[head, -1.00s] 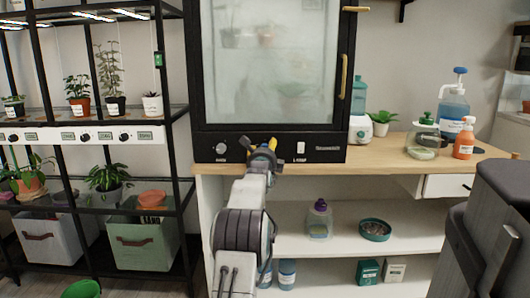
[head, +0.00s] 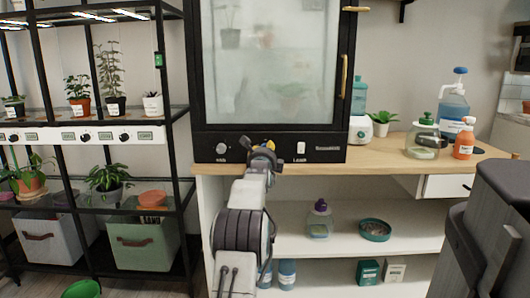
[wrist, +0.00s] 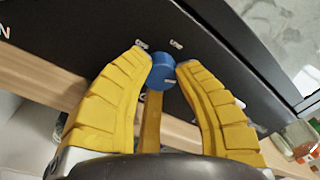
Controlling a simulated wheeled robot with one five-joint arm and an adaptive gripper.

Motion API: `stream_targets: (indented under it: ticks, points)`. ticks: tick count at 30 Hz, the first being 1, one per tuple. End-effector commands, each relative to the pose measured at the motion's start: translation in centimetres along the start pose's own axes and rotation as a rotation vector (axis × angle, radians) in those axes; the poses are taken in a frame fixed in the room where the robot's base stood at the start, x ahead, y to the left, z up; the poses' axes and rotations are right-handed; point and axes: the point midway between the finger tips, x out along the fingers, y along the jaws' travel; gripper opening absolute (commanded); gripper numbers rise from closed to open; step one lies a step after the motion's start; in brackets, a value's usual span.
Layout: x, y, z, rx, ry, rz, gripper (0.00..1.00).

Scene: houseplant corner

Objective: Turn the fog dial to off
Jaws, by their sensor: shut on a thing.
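The fog dial (wrist: 163,72) is a round blue knob on the black front panel in the wrist view. Small white labels stand on the panel just above the dial, too small to read surely. In the head view my gripper (head: 265,147) is at the lower panel of the black glass-fronted cabinet (head: 275,137), and its wrist hides the dial. The cabinet's glass (head: 270,60) looks misty, with faint plants behind it.
A silver knob (head: 221,148) is left of my gripper and a white switch (head: 301,148) is right of it. A wooden counter (head: 390,158) below holds bottles and a plant at right. A black plant rack (head: 178,100) stands at left.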

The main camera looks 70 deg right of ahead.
Motion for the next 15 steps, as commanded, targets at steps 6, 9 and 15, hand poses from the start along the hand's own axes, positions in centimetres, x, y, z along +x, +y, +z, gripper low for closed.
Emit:
stream_targets:
  ticks: [6,9,15]
  points:
    - [0.03,0.02,-0.19,-0.066,0.001,-0.001,0.0]
    - [0.04,0.02,-0.21,-0.161,-0.002,-0.007,0.0]
    - [0.04,0.04,-0.25,-0.334,-0.007,-0.018,0.0]
